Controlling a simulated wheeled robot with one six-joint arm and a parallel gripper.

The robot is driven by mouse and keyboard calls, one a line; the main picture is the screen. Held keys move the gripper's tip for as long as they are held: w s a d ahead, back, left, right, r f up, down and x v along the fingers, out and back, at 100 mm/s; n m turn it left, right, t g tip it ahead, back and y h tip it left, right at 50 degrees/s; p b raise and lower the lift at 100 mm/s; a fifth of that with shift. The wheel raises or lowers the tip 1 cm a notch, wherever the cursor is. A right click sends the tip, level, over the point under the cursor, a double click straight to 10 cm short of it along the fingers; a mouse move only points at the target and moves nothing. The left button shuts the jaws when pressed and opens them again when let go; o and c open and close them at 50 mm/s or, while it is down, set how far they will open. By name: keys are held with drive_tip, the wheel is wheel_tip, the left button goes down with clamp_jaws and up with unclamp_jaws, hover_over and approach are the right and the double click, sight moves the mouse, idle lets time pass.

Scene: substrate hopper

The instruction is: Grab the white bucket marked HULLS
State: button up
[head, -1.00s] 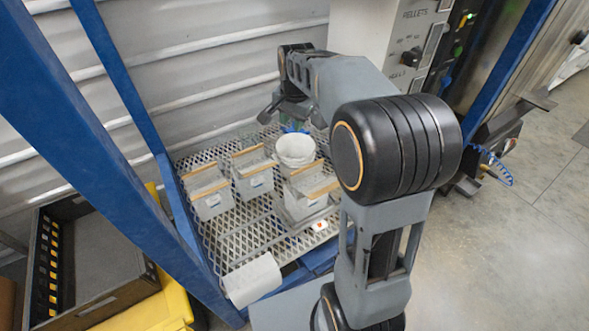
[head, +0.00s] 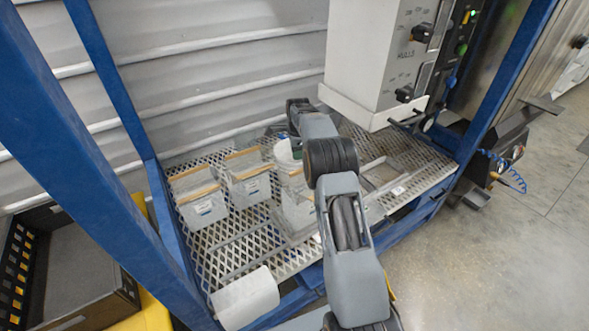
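A round white bucket (head: 284,153) stands on the metal mesh shelf, among grey bins with tan handles. My arm covers most of it, and I cannot read any mark on it. My gripper (head: 297,147) is down by the bucket, mostly hidden behind my own arm links; only a small greenish bit shows there. I cannot tell whether its fingers touch the bucket or are open or shut.
Grey bins stand at the left (head: 199,200) and middle (head: 248,180) of the mesh shelf (head: 235,240). A white hopper cabinet (head: 365,60) labelled HULLS hangs at the back right. A blue post (head: 95,150) rises at the left. A white roll (head: 245,298) lies at the front edge.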

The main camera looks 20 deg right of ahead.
sight(297, 164)
drive_tip(key=shift+w+d+f+b, duration=0.15)
drive_tip(key=shift+f+b, duration=0.35)
drive_tip(key=shift+f, duration=1.4)
drive_tip(key=shift+w+f+b, duration=0.2)
drive_tip(key=shift+f+b, duration=0.3)
drive_tip(key=shift+f, duration=1.35)
drive_tip(key=shift+c, duration=0.5)
clamp_jaws()
drive_tip(key=shift+r, duration=0.1)
